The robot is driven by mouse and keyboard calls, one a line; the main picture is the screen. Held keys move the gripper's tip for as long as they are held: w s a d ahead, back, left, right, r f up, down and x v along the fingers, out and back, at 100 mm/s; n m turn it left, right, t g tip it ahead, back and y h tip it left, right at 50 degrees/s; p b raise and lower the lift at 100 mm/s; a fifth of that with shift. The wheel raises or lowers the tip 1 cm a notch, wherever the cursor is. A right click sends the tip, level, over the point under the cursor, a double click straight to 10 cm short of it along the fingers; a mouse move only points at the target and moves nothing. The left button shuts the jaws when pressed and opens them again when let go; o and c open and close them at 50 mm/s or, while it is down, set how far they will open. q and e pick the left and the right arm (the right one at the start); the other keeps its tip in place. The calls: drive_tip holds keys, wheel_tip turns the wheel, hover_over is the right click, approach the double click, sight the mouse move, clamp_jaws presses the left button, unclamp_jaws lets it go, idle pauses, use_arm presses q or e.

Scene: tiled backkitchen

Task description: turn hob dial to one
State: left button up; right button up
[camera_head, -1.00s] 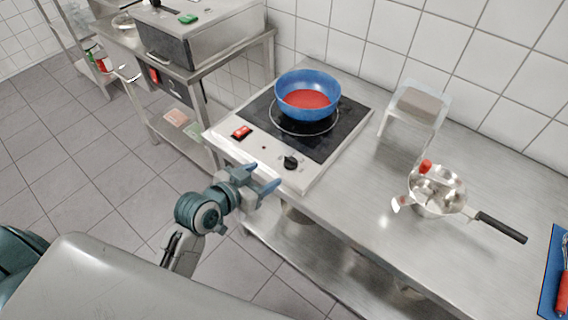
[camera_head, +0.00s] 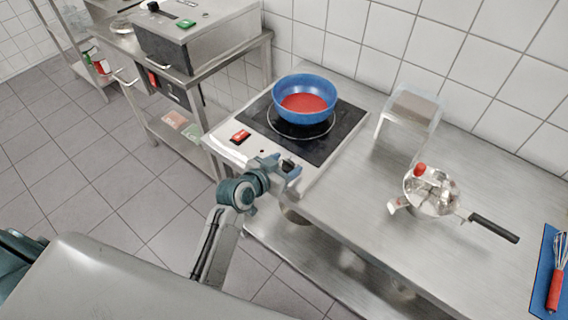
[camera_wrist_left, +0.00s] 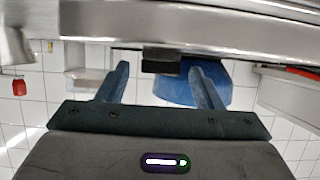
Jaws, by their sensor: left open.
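The hob (camera_head: 237,156) has a white front panel and a black glass top. Its black dial (camera_head: 288,165) sits on the right part of the panel. My left gripper (camera_head: 282,168) is at the dial with its fingers open, one on each side. In the left wrist view the dial (camera_wrist_left: 162,62) shows dark between the two blue-grey fingers (camera_wrist_left: 160,72), with gaps to both. I cannot read the dial's marks or pointer. A red rocker switch (camera_head: 240,136) is on the panel's left part. My right gripper is not in view.
A blue bowl with red inside (camera_head: 304,97) stands on the hob's glass; its blue side shows in the wrist view (camera_wrist_left: 176,90). A whisk (camera_head: 556,280) lies at the far right.

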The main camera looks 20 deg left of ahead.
use_arm(q)
drive_tip(key=shift+c, duration=0.2)
